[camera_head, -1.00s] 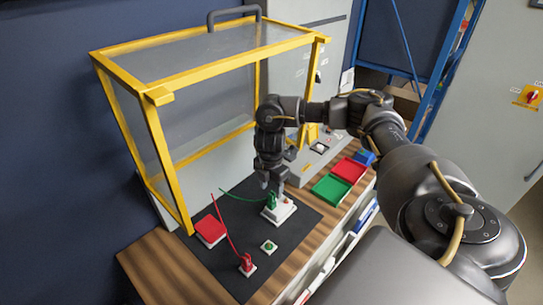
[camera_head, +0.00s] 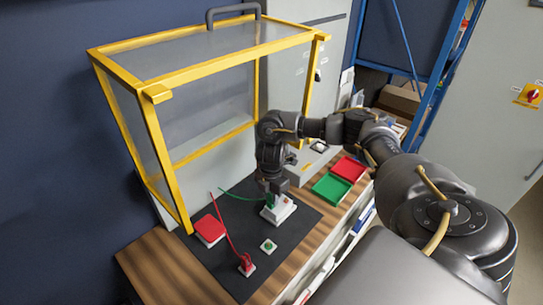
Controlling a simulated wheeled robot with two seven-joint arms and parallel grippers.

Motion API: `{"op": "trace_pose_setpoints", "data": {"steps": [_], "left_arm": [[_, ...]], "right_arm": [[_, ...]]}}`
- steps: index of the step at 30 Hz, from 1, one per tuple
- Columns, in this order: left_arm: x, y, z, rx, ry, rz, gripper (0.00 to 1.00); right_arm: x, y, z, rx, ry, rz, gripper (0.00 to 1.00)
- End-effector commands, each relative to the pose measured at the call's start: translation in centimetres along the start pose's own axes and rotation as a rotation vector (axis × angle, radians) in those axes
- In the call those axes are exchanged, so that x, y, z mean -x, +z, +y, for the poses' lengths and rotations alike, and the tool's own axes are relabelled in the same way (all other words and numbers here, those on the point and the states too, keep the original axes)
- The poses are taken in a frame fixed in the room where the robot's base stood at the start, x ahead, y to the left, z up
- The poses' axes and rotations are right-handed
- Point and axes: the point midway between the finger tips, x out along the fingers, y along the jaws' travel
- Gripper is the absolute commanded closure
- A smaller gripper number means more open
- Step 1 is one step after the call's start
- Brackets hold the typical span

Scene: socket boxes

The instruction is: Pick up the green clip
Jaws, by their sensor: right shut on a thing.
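The green clip (camera_head: 269,200) stands upright at the white socket box (camera_head: 281,211) on the dark mat, with a green wire (camera_head: 236,196) running off to the left. My right gripper (camera_head: 270,190) points down from above and is shut on the green clip; its fingers hide the clip's upper part. I cannot tell whether the clip still touches the box. My left gripper is not in view.
A red clip (camera_head: 246,262) with a red wire stands at the mat's front. A red box (camera_head: 210,229) and a small green-buttoned block (camera_head: 268,246) lie nearby. Green (camera_head: 331,187) and red (camera_head: 349,167) trays are at the right. A yellow-framed enclosure (camera_head: 165,150) stands behind.

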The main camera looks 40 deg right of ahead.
Motion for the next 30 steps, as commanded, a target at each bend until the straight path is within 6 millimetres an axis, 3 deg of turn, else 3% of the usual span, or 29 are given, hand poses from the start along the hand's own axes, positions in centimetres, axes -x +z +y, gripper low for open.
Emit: {"op": "trace_pose_setpoints", "data": {"steps": [11, 20, 27, 30], "left_arm": [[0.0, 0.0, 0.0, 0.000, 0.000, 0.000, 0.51], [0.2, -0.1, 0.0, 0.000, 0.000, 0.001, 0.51], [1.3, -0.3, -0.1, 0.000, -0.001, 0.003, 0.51], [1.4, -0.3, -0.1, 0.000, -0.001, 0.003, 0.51]], "right_arm": [[0.4, 0.0, 0.0, 0.000, 0.001, 0.000, 0.97], [3.6, 0.1, 0.1, 0.002, 0.005, -0.003, 0.97], [8.6, 1.1, -4.0, 0.001, 0.005, -0.002, 0.97], [9.8, 1.6, -6.1, 0.001, 0.002, -0.001, 0.97]]}}
